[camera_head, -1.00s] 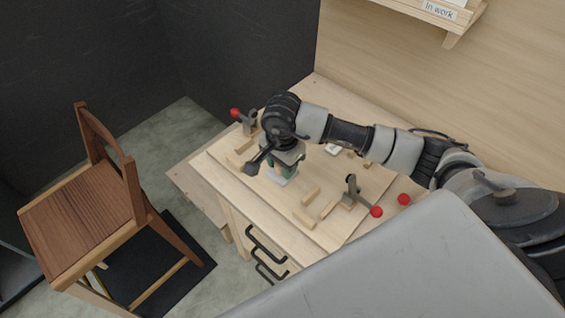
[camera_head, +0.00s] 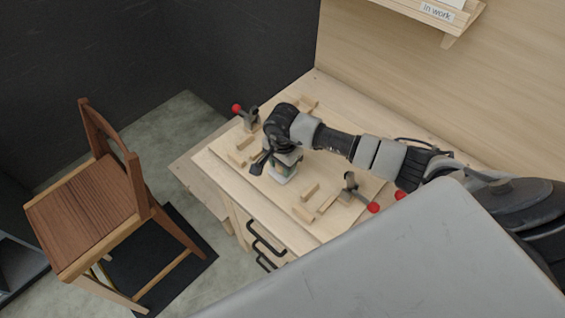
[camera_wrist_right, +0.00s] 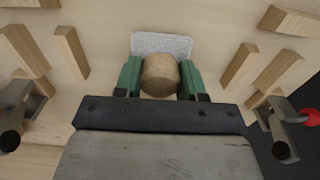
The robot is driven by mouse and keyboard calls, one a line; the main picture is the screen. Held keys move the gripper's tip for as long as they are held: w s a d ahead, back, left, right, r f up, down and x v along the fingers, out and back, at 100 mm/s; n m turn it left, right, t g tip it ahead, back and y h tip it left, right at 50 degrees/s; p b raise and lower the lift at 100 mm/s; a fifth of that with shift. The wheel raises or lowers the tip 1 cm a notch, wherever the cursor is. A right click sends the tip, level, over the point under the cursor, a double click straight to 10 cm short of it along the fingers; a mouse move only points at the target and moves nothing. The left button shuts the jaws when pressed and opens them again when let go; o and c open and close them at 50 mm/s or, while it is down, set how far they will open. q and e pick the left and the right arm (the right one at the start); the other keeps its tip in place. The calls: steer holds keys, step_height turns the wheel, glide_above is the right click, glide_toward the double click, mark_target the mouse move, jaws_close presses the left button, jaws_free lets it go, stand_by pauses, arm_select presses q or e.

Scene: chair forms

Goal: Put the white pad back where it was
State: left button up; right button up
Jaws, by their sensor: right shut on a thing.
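The white pad (camera_wrist_right: 162,42) has a round wooden knob (camera_wrist_right: 160,76) on top. In the right wrist view the green fingers of my right gripper (camera_wrist_right: 160,80) close on the knob from both sides. In the head view my right gripper (camera_head: 285,166) points down over the wooden board (camera_head: 345,212), near its front edge. A pale edge of the pad (camera_head: 279,179) shows below the fingers. I cannot tell whether the pad touches the board. My left gripper is not in view.
Several small wooden blocks (camera_head: 310,191) stand on the board around the pad. Red-tipped clamps stand at the board's left (camera_head: 247,116) and right (camera_head: 352,188). A wooden chair (camera_head: 85,208) stands on the floor at left. A labelled shelf (camera_head: 435,12) hangs at upper right.

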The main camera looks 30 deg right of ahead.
steer(key=o, duration=0.9)
steer(key=shift+r, duration=0.1)
steer(key=shift+r+b, duration=1.8)
steer(key=shift+r, duration=4.25)
